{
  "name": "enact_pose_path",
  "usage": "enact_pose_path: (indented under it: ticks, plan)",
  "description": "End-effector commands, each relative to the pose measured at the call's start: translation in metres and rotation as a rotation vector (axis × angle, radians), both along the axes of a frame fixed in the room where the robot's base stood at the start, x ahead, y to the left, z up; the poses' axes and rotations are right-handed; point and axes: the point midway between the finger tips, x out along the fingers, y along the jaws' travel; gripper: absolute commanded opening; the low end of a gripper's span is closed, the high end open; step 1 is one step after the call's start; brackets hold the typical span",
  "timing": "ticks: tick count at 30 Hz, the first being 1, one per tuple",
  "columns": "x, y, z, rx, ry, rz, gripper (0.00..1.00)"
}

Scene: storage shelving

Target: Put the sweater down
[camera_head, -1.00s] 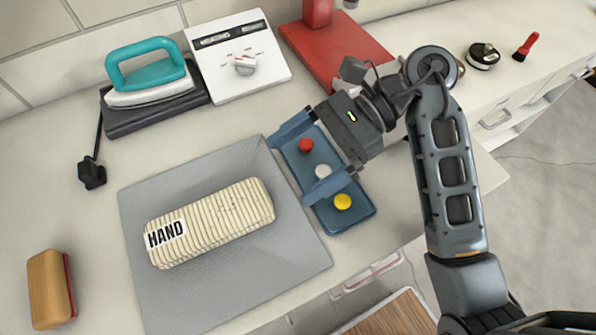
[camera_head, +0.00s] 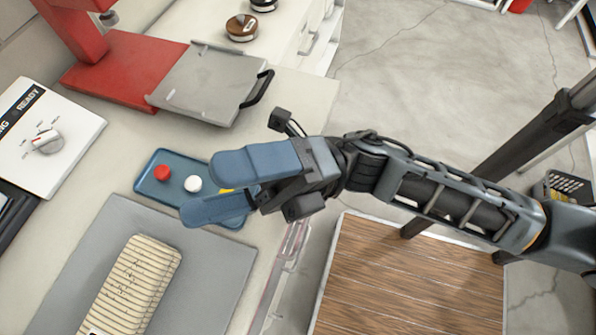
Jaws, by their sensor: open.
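The sweater (camera_head: 135,284) is a folded, cream, ribbed bundle. It lies on the grey mat (camera_head: 195,262) at the lower left, partly cut off by the bottom edge of the picture. My gripper (camera_head: 202,189) is open and empty, its two blue fingers pointing left. It is up and to the right of the sweater, apart from it, and overlaps the blue tray in the picture.
The blue tray (camera_head: 150,187) holds red, white and yellow buttons, the yellow one partly hidden by my gripper. A red press (camera_head: 110,70) with a grey plate (camera_head: 205,85) stands behind. A white control box (camera_head: 48,140) is at left. A wooden surface (camera_head: 410,275) lies below right.

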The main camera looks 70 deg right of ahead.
Motion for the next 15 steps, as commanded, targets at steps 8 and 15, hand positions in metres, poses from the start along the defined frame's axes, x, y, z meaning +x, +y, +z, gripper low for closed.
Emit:
enact_pose_path:
  ticks: [8,15]
  plan:
    - [-0.038,-0.061,-0.025,0.702,0.649,-0.149,1.0]
    - [-0.088,-0.084,-0.076,1.233,1.103,-0.278,1.0]
